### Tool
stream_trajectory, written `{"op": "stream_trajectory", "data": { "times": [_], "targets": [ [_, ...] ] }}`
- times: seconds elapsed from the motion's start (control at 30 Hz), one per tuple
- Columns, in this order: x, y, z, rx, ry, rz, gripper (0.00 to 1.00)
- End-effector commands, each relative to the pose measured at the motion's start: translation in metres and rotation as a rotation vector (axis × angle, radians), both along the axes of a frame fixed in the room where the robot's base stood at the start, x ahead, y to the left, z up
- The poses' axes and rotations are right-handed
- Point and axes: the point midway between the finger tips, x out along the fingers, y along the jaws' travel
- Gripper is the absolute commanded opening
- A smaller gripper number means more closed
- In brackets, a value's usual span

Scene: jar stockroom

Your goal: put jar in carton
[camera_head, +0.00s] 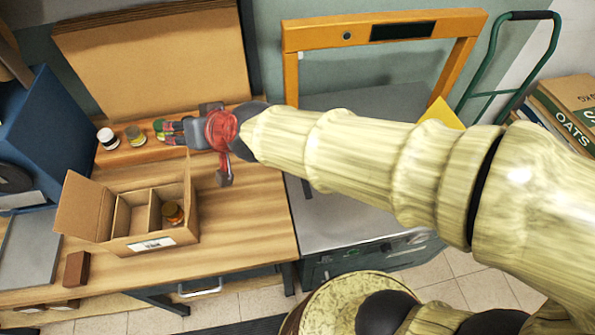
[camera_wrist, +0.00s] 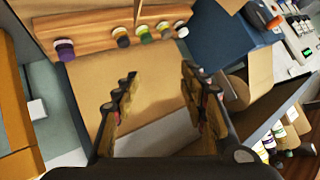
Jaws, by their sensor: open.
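The carton (camera_head: 150,243) stands open on the desk in the head view, with a divider and a label on its front. A jar with an amber lid (camera_head: 173,212) is in its right compartment. Several jars stand on a wooden ledge behind the carton, among them a white-lidded jar (camera_head: 107,138) and an olive-yellow one (camera_head: 135,136). My gripper (camera_head: 161,132) is open above the ledge, right of these two, partly hiding what is behind it. In the wrist view nothing is between the fingers (camera_wrist: 158,92); a purple jar (camera_wrist: 64,49) and other jars lie beyond them.
Cardboard sheets (camera_head: 150,60) lean behind the ledge. A blue cabinet (camera_head: 60,130) stands at the left. An orange frame (camera_head: 385,30) rises over a grey machine at the right. A small brown block (camera_head: 76,269) lies left of the carton. The desk right of the carton is clear.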

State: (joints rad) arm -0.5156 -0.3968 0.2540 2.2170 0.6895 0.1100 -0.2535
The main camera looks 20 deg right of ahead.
Motion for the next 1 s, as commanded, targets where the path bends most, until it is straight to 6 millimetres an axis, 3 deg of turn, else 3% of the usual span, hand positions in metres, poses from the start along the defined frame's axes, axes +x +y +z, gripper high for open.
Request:
{"op": "stream_trajectory", "data": {
  "times": [0.03, 0.3, 0.4, 0.5, 0.67, 1.0],
  "targets": [
    [-0.011, -0.032, 0.006, -0.029, 0.013, -0.003, 0.43],
    [-0.105, -0.185, -0.014, -0.281, 0.197, -0.082, 0.43],
    [-0.140, -0.229, -0.024, -0.362, 0.270, -0.142, 0.43],
    [-0.166, -0.259, -0.032, -0.417, 0.326, -0.193, 0.43],
    [-0.184, -0.277, -0.036, -0.452, 0.364, -0.227, 0.43],
    [-0.184, -0.277, -0.036, -0.453, 0.366, -0.225, 0.43]
  ]
}}
